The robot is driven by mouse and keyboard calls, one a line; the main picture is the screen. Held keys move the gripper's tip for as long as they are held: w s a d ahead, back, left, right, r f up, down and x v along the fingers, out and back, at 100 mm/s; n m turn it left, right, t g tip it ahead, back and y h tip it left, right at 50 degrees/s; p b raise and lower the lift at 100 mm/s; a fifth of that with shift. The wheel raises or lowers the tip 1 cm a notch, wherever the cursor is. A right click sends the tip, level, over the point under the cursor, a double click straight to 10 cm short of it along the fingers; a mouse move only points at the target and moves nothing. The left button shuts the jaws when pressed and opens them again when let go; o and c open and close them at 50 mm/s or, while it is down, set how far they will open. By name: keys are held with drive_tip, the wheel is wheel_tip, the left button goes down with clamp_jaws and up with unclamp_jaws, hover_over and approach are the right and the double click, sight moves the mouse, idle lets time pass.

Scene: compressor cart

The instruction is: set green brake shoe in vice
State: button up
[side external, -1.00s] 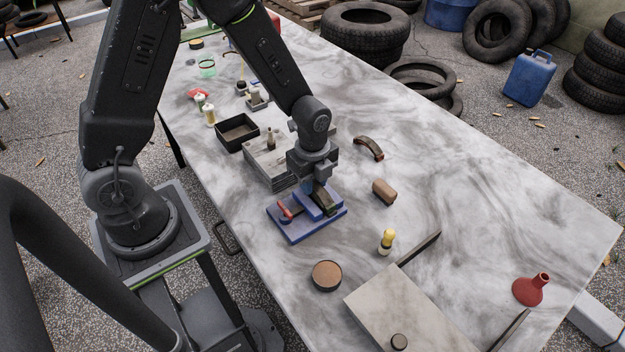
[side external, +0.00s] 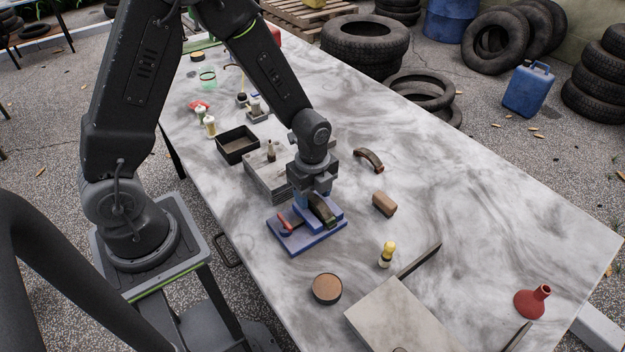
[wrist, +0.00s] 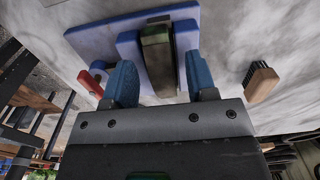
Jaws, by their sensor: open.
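The green brake shoe (side external: 323,210) is a dark, curved piece standing in the blue vice (side external: 294,244), between its blue jaw blocks. In the wrist view the shoe (wrist: 157,60) shows its narrow dark edge in the slot of the vice (wrist: 205,24), with a greenish side. My gripper (side external: 312,192) is just over the vice, pointing down. In the wrist view my gripper's blue fingers (wrist: 160,80) are spread, one on each side of the shoe, with visible gaps. The shoe's lower part is hidden by the vice. A red handle (side external: 285,224) is at the vice's left.
Another curved shoe (side external: 369,160) lies behind, to the right. The table's right side is mostly clear.

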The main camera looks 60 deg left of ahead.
sight(312, 197)
wheel_tip(312, 197, up, 12)
drive_tip(key=s+r+n+t, duration=0.5)
drive_tip(key=s+r+n, duration=0.8)
drive_tip(key=n, duration=0.5)
drive_tip(key=shift+s+t, duration=0.3)
drive_tip(key=shift+s, duration=0.05)
drive_tip(key=shift+r, duration=0.1)
idle(0.5)
idle(0.6)
